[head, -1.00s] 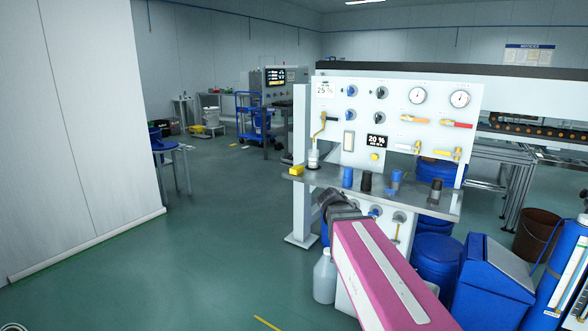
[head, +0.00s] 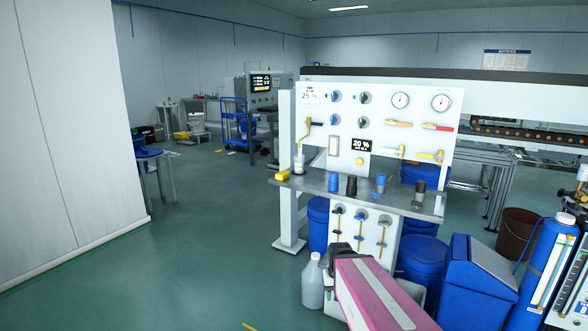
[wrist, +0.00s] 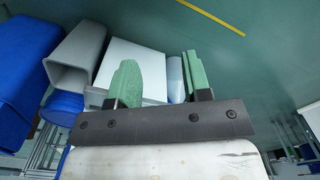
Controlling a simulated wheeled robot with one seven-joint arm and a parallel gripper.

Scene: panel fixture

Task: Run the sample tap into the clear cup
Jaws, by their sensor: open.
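The sample tap (head: 307,128) is a thin brass spout with a dark handle at the left of the white panel (head: 347,150). A small pale, clear-looking cup (head: 299,164) stands upright under it on the grey shelf; whether it holds liquid is too small to tell. My gripper (head: 338,253) is low in front of the panel, below the shelf and apart from tap and cup, partly hidden by my pink arm. In the wrist view my gripper (wrist: 160,82) has its green fingers apart with nothing gripped; tap and cup do not show there.
A yellow block (head: 283,176) lies by the cup at the shelf's left end. Blue and dark cylinders (head: 351,186) stand along the shelf. A white jug (head: 312,284) is on the floor left of my arm; blue bins (head: 470,285) crowd the right. The left floor is open.

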